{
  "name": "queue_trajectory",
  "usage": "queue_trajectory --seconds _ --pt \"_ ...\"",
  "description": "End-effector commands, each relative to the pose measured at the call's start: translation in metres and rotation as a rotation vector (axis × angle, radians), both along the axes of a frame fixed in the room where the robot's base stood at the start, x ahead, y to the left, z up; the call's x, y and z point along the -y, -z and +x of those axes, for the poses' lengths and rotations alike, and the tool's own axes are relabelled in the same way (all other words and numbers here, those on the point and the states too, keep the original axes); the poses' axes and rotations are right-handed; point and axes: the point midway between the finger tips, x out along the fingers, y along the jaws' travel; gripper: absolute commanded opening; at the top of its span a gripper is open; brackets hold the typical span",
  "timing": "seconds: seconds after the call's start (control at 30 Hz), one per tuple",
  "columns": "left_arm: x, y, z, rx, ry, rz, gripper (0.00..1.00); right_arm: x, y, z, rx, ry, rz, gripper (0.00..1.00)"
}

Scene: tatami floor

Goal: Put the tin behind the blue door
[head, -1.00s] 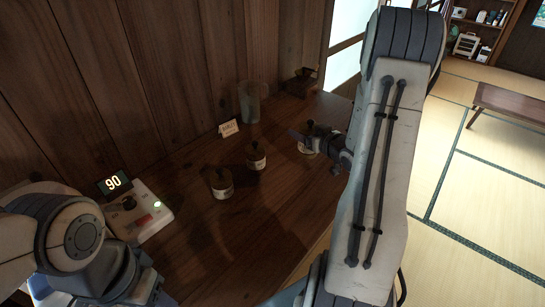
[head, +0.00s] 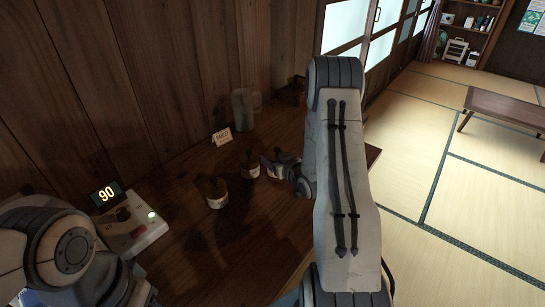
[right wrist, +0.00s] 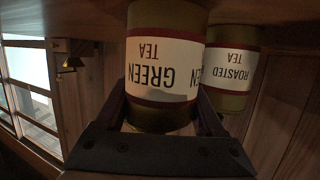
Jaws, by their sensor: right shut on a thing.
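A tin (head: 250,166) labelled GREEN TEA stands on the wooden counter and looks upside down in the right wrist view (right wrist: 165,70). My right gripper (head: 266,161) reaches it from the right; its two dark fingers are around it, shut on it. A second tin (head: 216,194) stands to its left; in the right wrist view a tin labelled ROASTED TEA (right wrist: 230,68) shows beyond the held one. My left arm is at the lower left; its fingers are not seen. No blue door can be made out in these frames.
A small sign (head: 222,136) and a clear mug (head: 243,108) stand behind the tins by the wooden wall. A white device (head: 135,226) with a green light and a display (head: 106,195) reading 90 is at the left. A low table (head: 505,108) stands on the tatami.

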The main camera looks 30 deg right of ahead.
Motion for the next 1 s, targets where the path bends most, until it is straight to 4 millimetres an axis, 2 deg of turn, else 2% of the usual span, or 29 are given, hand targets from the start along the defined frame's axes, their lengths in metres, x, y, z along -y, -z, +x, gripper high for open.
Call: queue_trajectory --seconds 0.2,0.23,0.67,0.77,1.0 --pt "0.000 0.005 0.000 0.000 0.000 0.000 0.50 0.000 0.004 0.000 0.002 0.000 0.000 0.00" --pt "0.000 0.004 0.000 0.000 0.000 0.000 0.50 0.000 0.003 0.000 -0.001 -0.001 0.001 0.83" --pt "0.000 0.000 0.000 0.000 0.000 0.000 0.50 0.000 -0.001 -0.003 -0.002 0.001 0.002 0.84" --pt "0.000 0.004 0.000 0.000 0.000 0.000 0.50 -0.001 -0.004 -0.018 -0.003 0.002 0.003 0.84" --pt "0.000 0.012 0.000 0.000 0.000 0.000 0.50 -0.003 -0.020 -0.069 -0.002 0.005 0.002 0.84"
